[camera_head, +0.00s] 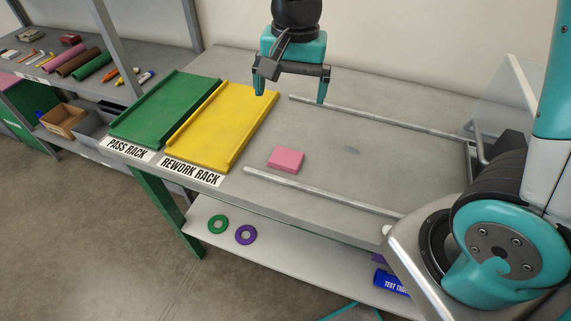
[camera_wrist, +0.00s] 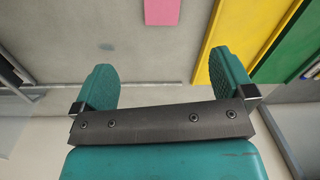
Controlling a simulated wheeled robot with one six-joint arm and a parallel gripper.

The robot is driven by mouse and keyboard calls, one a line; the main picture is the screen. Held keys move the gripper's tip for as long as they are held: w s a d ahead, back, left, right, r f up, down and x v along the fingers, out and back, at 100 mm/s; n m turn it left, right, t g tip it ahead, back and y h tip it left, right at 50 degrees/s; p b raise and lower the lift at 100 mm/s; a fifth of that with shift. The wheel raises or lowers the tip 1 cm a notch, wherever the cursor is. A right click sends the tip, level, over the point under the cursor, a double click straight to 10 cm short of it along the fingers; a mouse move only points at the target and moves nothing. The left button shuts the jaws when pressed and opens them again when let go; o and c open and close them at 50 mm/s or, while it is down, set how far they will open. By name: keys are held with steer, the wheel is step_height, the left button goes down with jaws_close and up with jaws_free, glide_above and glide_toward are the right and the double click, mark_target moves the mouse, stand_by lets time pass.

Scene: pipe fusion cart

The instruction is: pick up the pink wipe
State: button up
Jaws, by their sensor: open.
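The pink wipe (camera_head: 286,159) is a small flat folded block lying on the grey cart top, to the right of the yellow rack's near end. In the wrist view the pink wipe (camera_wrist: 163,11) shows at the top edge, partly cut off, beyond the fingertips. My gripper (camera_head: 291,94) is open and empty, above the far part of the cart top, apart from the wipe. In the wrist view my gripper (camera_wrist: 160,72) shows two teal fingers spread wide with nothing between them.
The yellow rework rack (camera_head: 222,122) and green pass rack (camera_head: 165,106) lie left of the wipe. Metal rails run at the back (camera_head: 375,116) and front (camera_head: 322,192) of the cart top. A green ring (camera_head: 210,225) and purple ring (camera_head: 237,236) lie on the lower shelf.

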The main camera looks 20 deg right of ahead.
step_height(320, 180, down, 2)
steer(key=w+d+f+m, duration=0.1)
steer(key=w+m, duration=0.1)
steer(key=p, duration=0.1)
glide_above(286, 156)
steer(key=shift+h, duration=0.3)
steer(key=f, duration=1)
steer(key=shift+d+f, duration=0.25)
steer(key=shift+d, duration=0.1)
steer(key=shift+a+f+p, duration=0.2)
steer(key=shift+f+p, duration=0.15)
steer(key=shift+f, duration=1.2)
steer(key=shift+a+f+p, duration=0.15)
steer(key=shift+f+p, duration=0.2)
steer(key=shift+f, duration=1.15)
steer(key=c, duration=0.9)
steer(key=shift+r, duration=0.1)
step_height(286, 156, up, 20)
steer(key=shift+f+b, duration=0.1)
steer(key=shift+b, duration=0.65)
